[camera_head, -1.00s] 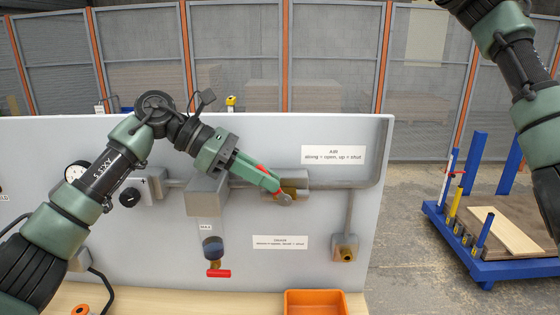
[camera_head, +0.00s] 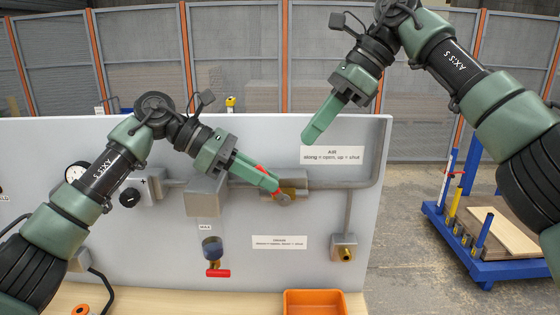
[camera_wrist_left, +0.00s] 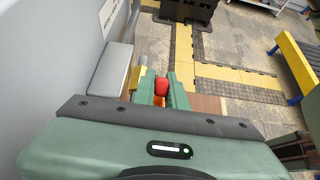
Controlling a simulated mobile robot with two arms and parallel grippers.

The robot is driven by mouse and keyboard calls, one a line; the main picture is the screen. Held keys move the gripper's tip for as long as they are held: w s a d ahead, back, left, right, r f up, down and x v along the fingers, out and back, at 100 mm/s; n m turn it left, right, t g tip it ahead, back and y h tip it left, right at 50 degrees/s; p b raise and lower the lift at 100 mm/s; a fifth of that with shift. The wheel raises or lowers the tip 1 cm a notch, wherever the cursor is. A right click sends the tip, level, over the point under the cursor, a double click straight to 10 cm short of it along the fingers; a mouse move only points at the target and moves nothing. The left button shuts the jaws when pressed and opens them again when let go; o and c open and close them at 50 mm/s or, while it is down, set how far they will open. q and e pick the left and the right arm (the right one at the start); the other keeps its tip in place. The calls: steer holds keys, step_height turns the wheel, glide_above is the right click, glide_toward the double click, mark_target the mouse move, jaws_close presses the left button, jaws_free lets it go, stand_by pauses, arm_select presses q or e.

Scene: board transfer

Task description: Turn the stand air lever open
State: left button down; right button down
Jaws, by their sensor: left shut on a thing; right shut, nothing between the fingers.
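The air lever is red and sits at the brass valve (camera_head: 294,184) on the pipe of the grey stand panel (camera_head: 130,230). My left gripper (camera_head: 278,193) is shut on the red lever (camera_wrist_left: 161,86), which shows between its fingers in the left wrist view. The fingers hide much of the lever in the head view, so its exact angle is hard to tell. The AIR label (camera_head: 333,154) reads along = open, up = shut.
A drain valve with a red handle (camera_head: 217,273) hangs below the grey block (camera_head: 206,197). A brass outlet (camera_head: 346,254) is at the lower right of the panel. An orange bin (camera_head: 314,302) stands on the bench. A blue cart (camera_head: 484,264) is at right.

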arm_select(q)
steer(key=shift+f, duration=0.15)
arm_select(e)
glide_above(280, 189)
step_height(280, 189, down, 6)
steer(key=shift+f, duration=0.15)
